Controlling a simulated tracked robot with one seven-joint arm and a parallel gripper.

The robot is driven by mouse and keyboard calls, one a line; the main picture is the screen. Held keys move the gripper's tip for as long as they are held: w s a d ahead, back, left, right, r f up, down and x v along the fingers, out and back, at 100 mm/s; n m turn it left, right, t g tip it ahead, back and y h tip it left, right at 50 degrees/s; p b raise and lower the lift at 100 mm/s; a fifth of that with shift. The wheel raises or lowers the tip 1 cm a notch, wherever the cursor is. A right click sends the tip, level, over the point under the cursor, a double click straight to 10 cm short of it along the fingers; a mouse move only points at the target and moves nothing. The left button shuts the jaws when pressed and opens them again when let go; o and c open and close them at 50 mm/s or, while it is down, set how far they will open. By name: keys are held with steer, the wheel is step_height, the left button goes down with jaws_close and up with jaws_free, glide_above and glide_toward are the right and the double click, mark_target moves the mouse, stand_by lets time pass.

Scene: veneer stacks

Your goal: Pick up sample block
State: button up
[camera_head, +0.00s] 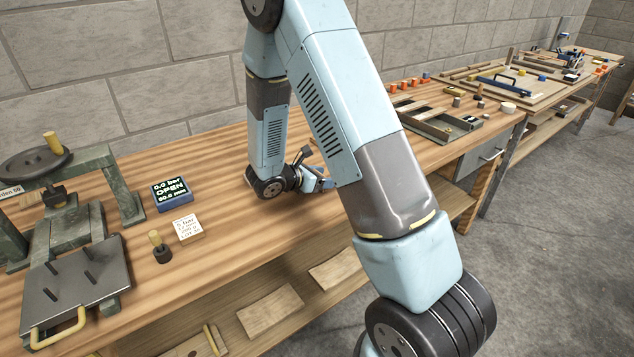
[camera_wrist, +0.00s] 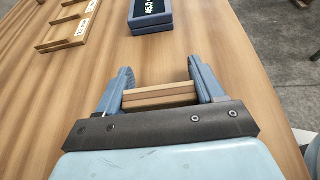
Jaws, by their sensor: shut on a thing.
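The sample block (camera_wrist: 160,95) is a small layered wooden block in light and darker brown. In the wrist view it lies between the two blue fingers of my gripper (camera_wrist: 160,92), which are shut on it from both sides. I cannot tell whether the block touches the bench top below. In the head view my gripper (camera_head: 318,182) is low over the bench, mostly hidden behind my arm, and the block cannot be made out there.
In the wrist view a blue display box (camera_wrist: 150,14) stands ahead, with a labelled wooden rack (camera_wrist: 72,32) to its left. In the head view a press (camera_head: 75,260), a display (camera_head: 171,194) and a white card (camera_head: 187,228) stand on the wooden bench (camera_head: 220,235). A tray (camera_head: 440,125) lies right.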

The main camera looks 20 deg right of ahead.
steer(key=shift+r, duration=0.15)
steer(key=shift+r, duration=0.25)
step_height(320, 180, up, 2)
steer(key=shift+r, duration=0.1)
steer(key=s+a+r, duration=0.9)
steer(key=s+r, duration=0.1)
steer(key=w+d+f+n+t+y, duration=0.2)
steer(key=w+n+y, duration=0.1)
steer(key=w, duration=0.4)
steer(key=w+d+f+n+t+y, duration=0.2)
steer(key=w+n+t, duration=0.1)
steer(key=w, duration=0.4)
steer(key=w+d+f+n+t+y, duration=0.2)
steer(key=w+f+n+t+y, duration=0.1)
steer(key=w, duration=0.5)
steer(key=shift+w+d+n+y, duration=0.1)
steer(key=shift+d+n+y, duration=0.15)
steer(key=shift+n, duration=0.45)
steer(key=shift+f, duration=0.1)
